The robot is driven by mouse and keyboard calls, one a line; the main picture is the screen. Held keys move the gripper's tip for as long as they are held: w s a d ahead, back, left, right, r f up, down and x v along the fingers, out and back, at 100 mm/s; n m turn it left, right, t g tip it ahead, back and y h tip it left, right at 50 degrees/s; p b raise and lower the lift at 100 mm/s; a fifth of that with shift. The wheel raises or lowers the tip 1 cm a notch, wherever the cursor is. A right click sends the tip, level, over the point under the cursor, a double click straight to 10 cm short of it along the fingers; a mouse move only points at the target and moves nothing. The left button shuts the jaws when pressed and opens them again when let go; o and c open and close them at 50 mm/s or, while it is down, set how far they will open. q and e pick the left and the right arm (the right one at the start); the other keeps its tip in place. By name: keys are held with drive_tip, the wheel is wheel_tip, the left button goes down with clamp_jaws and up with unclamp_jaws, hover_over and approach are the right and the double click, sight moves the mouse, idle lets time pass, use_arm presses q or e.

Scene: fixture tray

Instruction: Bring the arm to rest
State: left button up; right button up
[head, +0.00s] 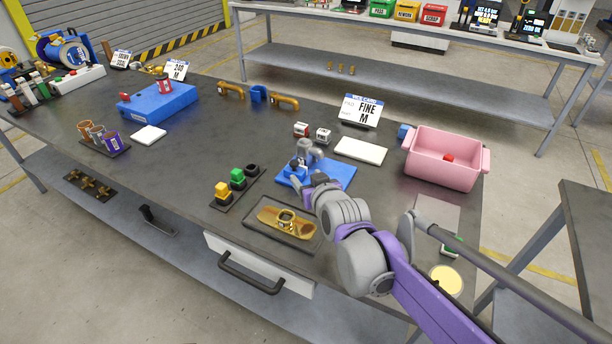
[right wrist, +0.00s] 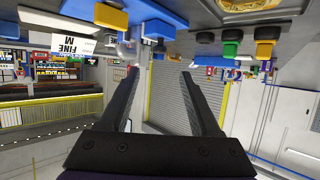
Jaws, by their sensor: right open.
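My right arm comes in from the lower right of the head view, purple with grey joints, and reaches over the dark bench (head: 215,130). Its front end is beside the blue mat (head: 335,175), and its fingers are hard to make out there. In the right wrist view my right gripper (right wrist: 159,73) shows two dark fingers spread wide with nothing between them. The bench items appear upside down along the top of that view. My left gripper is not in view.
A pink bin (head: 445,172) stands to the right, and a pale yellow disc (head: 446,279) lies near the arm. Yellow, green and black pieces stand to the left. The bench's middle has bare room.

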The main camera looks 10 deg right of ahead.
idle(0.3)
drive_tip(key=s+d+g+p, duration=0.1)
drive_tip(key=s+d, duration=0.1)
drive_tip(key=s, duration=0.3)
drive_tip(key=s+d+f+g+h+p, duration=0.1)
drive_tip(key=s+d+g+p, duration=0.1)
drive_tip(key=s, duration=0.4)
drive_tip(key=s+d+f+m+g+p, duration=0.1)
drive_tip(key=s+d+p, duration=0.1)
drive_tip(key=s, duration=0.4)
drive_tip(key=shift+s+d+f+g+h, duration=0.2)
drive_tip(key=shift+d+g+h, duration=0.1)
drive_tip(key=shift+d, duration=0.1)
drive_tip(key=s+d+f+g+p, duration=0.1)
drive_tip(key=s+f, duration=0.1)
drive_tip(key=s, duration=0.4)
drive_tip(key=s+d+f+m+g+h+p, duration=0.1)
drive_tip(key=s+d+f+g+p, duration=0.1)
drive_tip(key=s, duration=0.5)
drive_tip(key=shift+s+d+f, duration=0.15)
drive_tip(key=shift+d+f, duration=0.05)
drive_tip(key=shift+f, duration=0.1)
